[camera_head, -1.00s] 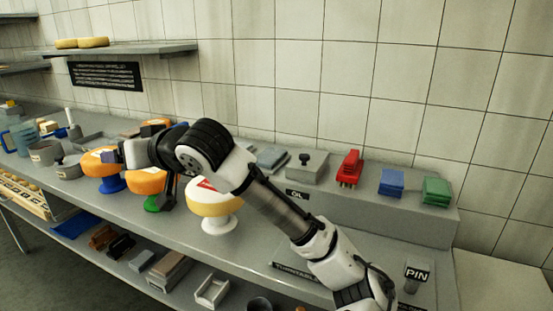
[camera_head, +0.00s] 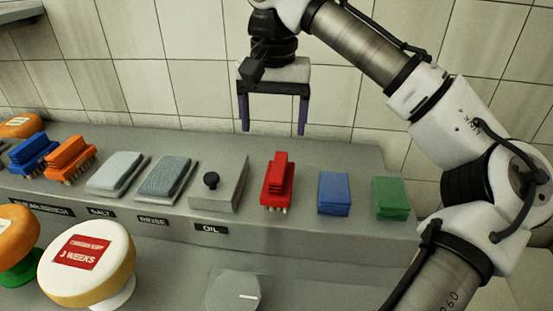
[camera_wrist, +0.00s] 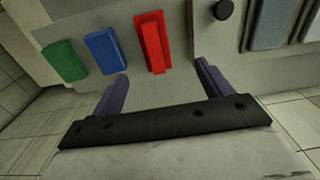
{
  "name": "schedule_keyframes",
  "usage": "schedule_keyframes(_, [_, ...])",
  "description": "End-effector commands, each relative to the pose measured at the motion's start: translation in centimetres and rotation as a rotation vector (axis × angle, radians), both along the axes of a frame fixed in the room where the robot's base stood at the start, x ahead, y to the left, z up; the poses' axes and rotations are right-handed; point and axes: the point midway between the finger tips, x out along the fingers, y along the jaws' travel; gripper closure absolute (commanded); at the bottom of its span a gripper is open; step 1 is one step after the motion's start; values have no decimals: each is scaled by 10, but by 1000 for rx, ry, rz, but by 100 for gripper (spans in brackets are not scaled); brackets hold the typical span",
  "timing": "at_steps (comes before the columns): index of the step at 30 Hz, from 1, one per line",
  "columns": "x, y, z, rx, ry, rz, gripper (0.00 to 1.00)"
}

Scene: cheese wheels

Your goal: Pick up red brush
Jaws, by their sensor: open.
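The red brush (camera_head: 278,180) stands bristles down on the raised grey shelf, between the oil box and a blue block. In the wrist view the red brush (camera_wrist: 153,42) lies ahead of the fingers, a little left of the middle of the gap. My gripper (camera_head: 273,130) is open and empty, with two purple fingers pointing down. It is above the shelf near the tiled wall, over the area of the brush and apart from it. In the wrist view my gripper (camera_wrist: 160,82) shows both fingers wide apart with nothing between them.
A grey box with a black knob (camera_head: 219,184) stands left of the brush, above an OIL label. A blue block (camera_head: 333,193) and a green block (camera_head: 390,198) are to the right. Grey pads, orange and blue brushes are further left. A cheese wheel (camera_head: 88,262) stands in front.

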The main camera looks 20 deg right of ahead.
Motion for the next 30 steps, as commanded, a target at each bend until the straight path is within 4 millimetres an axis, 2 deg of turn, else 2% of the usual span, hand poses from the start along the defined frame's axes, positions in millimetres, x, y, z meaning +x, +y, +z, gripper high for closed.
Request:
schedule_keyframes(2, [-6,-7,2,-8,21,-25,22])
schedule_keyframes(5, [-8,-10,-7,-9,34,-33,22])
schedule_keyframes(15, [-7,-9,-66,-8,31,-31,22])
schedule_keyframes(23, [-6,-9,-85,-9,30,-31,22])
schedule_keyframes(30, [-2,-11,-120,-10,31,-32,22])
